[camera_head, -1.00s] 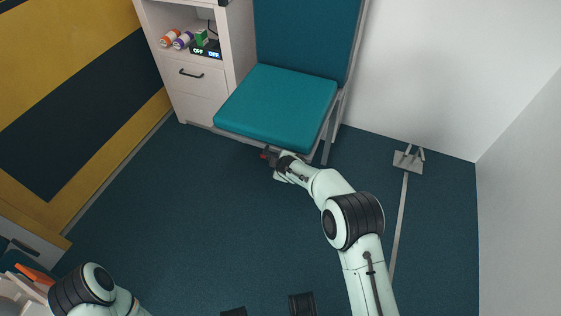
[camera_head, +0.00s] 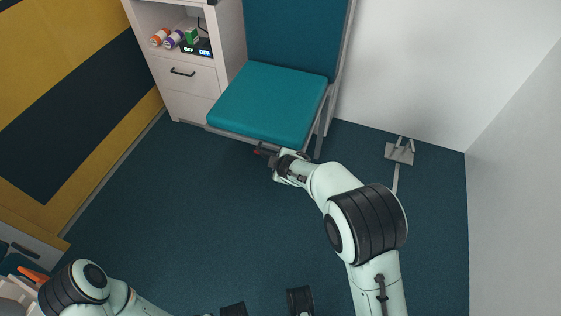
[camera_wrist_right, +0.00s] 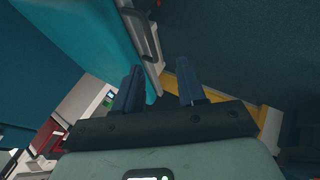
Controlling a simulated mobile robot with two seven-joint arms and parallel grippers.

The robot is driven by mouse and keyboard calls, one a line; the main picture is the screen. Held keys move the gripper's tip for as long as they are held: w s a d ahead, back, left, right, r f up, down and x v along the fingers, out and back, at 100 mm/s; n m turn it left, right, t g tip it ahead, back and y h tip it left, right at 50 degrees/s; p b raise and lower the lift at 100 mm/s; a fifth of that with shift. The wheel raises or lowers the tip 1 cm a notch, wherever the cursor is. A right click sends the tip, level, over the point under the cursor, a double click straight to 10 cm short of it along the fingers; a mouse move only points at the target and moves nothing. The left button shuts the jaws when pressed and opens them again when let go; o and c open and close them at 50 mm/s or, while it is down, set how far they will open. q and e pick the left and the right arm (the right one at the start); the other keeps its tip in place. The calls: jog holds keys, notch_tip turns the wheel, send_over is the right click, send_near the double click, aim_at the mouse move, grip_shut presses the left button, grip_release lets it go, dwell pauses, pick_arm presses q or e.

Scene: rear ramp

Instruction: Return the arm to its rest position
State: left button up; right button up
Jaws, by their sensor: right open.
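My right arm (camera_head: 365,222) reaches in from the lower right in the head view, with its elbow bent and raised toward the camera. My right gripper (camera_head: 263,154) is low by the front edge of the teal seat (camera_head: 268,103), partly lost against the dark floor. In the right wrist view its two blue-grey fingers (camera_wrist_right: 160,85) stand apart with nothing between them. The seat's edge shows at the upper left there. My left arm (camera_head: 85,285) shows only as a link at the lower left corner of the head view; its gripper is out of the picture.
A white cabinet (camera_head: 186,88) with a drawer and several small items on its shelf stands left of the seat. A metal floor bracket (camera_head: 399,152) with a strap lies at the right, near the wall. The blue floor (camera_head: 170,215) left of my right arm is clear.

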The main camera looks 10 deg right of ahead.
pick_arm(q)
jog(key=shift+w+r, duration=0.1)
pick_arm(e)
jog(key=shift+s+r, duration=0.15)
jog(key=shift+r, duration=0.05)
